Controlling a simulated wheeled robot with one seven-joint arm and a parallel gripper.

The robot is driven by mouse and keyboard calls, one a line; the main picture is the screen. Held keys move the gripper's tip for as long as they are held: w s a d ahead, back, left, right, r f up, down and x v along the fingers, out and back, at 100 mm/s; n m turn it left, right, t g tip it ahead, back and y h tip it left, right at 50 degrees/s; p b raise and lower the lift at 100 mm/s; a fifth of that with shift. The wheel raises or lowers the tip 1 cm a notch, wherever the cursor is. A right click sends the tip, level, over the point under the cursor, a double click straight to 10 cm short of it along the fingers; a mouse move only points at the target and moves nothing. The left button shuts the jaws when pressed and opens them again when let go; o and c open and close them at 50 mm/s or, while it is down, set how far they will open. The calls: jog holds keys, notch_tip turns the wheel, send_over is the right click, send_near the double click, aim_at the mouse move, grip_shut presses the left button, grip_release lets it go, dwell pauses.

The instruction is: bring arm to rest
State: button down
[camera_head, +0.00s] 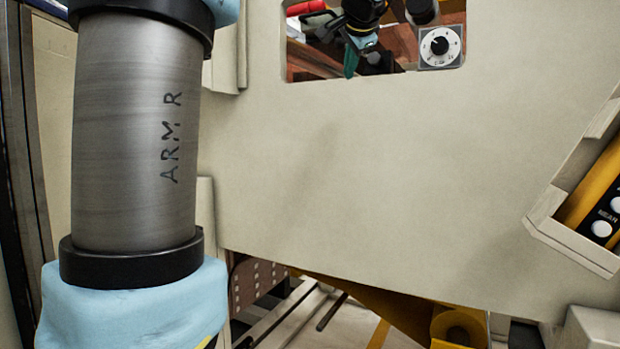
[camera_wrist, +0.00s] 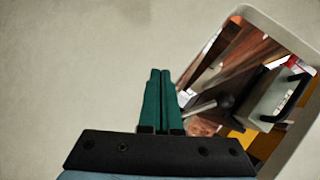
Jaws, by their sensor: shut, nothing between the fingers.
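My gripper (camera_wrist: 160,78) shows in the wrist view with its two green fingers side by side, shut and empty. It also shows in the head view (camera_head: 351,68), small, at the rectangular opening at the top of the pale panel. My arm, a grey tube marked "ARM R" (camera_head: 135,130) with black rings and light blue covers, fills the left of the head view. The rest of my arm between this tube and the gripper is mostly out of view.
A large pale panel (camera_head: 400,170) spans the head view; its opening also shows in the wrist view, right of the fingers. A dial box (camera_head: 440,46) sits at the opening's right. A red item (camera_head: 306,7) lies behind. A tray wall (camera_head: 570,245) juts out at right.

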jog(key=s+a+f+n+g, duration=0.1)
jog(key=a+f+n+g, duration=0.15)
jog(key=f, duration=0.75)
jog(key=s+a+f+n+g, duration=0.1)
jog(key=s+a+f+g, duration=0.15)
jog(key=f, duration=0.85)
jog(key=s+a+f+n+g, duration=0.1)
jog(key=a+f, duration=0.2)
jog(key=f, duration=0.7)
jog(key=s+a+f+n+g, duration=0.2)
jog(key=s+a+f+n, duration=0.1)
jog(key=s+f, duration=0.5)
jog(key=s+a+f+n+g, duration=0.2)
jog(key=s+a+f+n, duration=0.2)
jog(key=s+f, duration=0.5)
notch_tip(320, 180, down, 2)
jog(key=shift+a+g+h, duration=0.3)
jog(key=shift+a+g, duration=0.1)
jog(key=shift+a, duration=0.05)
jog(key=c, duration=1.6)
grip_release()
